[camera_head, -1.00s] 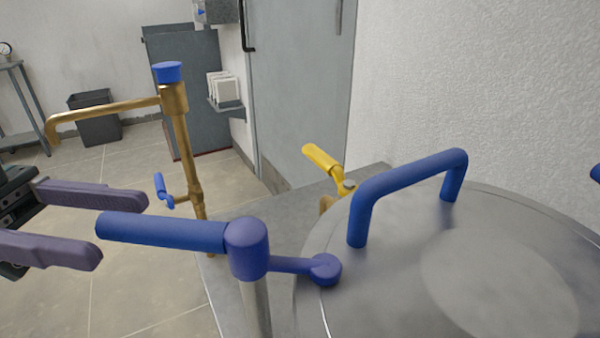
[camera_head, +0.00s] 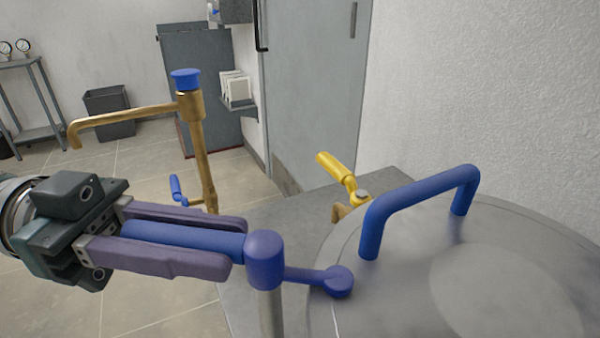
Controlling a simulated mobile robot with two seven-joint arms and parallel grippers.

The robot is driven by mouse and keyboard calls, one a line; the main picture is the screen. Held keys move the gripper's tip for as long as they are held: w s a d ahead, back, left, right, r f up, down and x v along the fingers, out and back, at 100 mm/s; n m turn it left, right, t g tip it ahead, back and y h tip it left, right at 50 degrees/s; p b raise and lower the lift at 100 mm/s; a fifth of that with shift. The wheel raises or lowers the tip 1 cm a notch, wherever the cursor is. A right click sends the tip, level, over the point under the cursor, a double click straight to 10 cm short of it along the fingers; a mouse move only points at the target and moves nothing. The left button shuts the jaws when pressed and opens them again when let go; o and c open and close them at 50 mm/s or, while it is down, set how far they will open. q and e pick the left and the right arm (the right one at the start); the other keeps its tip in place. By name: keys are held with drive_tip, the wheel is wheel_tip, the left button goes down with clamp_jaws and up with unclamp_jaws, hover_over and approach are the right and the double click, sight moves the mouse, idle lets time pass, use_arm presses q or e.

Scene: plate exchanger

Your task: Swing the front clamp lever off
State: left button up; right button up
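The front clamp lever has a blue handle (camera_head: 180,240) that points left from a blue hub (camera_head: 264,258) on a metal post. From the hub, a thin blue arm (camera_head: 303,274) runs right to a round blue pad (camera_head: 338,281) on the rim of the round steel lid (camera_head: 400,290). My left gripper (camera_head: 240,246) has one purple finger on each side of the handle, with the fingertips close to the hub. The handle lies between the fingers. I cannot tell whether they press on it. My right gripper is not in view.
A blue loop handle (camera_head: 415,202) stands on the lid. Behind are a yellow lever (camera_head: 335,165) and a brass post with a blue cap (camera_head: 187,80) and a long side arm. A white wall (camera_head: 480,80) stands at right. Open floor (camera_head: 140,305) lies left.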

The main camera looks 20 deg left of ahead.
use_arm(q)
clamp_jaws()
idle(1.0)
